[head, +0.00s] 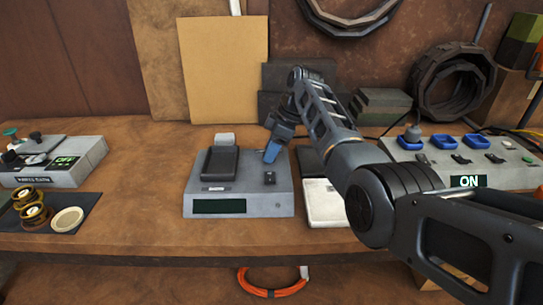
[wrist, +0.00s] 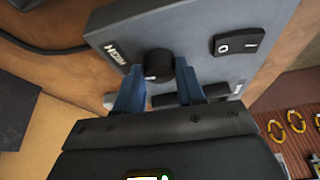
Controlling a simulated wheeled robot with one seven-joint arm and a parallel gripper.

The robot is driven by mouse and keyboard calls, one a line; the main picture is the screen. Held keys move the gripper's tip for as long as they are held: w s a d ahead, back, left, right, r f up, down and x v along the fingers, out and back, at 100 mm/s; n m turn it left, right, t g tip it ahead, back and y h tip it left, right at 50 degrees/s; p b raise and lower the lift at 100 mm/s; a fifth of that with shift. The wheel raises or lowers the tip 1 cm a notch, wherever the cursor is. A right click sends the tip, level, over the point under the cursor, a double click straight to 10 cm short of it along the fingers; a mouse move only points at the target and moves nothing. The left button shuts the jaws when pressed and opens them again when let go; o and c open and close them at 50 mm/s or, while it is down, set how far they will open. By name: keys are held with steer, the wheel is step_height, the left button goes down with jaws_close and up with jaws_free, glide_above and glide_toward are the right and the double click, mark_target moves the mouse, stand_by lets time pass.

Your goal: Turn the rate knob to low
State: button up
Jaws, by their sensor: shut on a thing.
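The grey device (head: 245,190) with a dark display on its front stands mid-bench in the head view. My gripper (head: 271,153) points down at its back right. In the wrist view, my blue fingers (wrist: 160,72) are shut on the black rate knob (wrist: 158,62), one on each side. A white mark shows on the knob's lower left edge in that view. A label that seems to read HIGH (wrist: 115,53) lies to the upper left of the knob. The knob is hidden by my gripper in the head view, and no LOW label can be made out.
A rocker switch (wrist: 238,42) sits on the device panel beside the knob. A black pan (head: 221,163) is on the device's left half. A panel with blue trays and an ON display (head: 467,181) stands at right. A box with a green display (head: 65,161) stands at left.

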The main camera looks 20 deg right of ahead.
steer(key=shift+n+g+b, duration=0.3)
steer(key=shift+n+b, duration=0.15)
steer(key=shift+n, duration=0.15)
steer(key=o, duration=1)
steer(key=shift+b+v, duration=0.4)
steer(key=shift+v, duration=3.5)
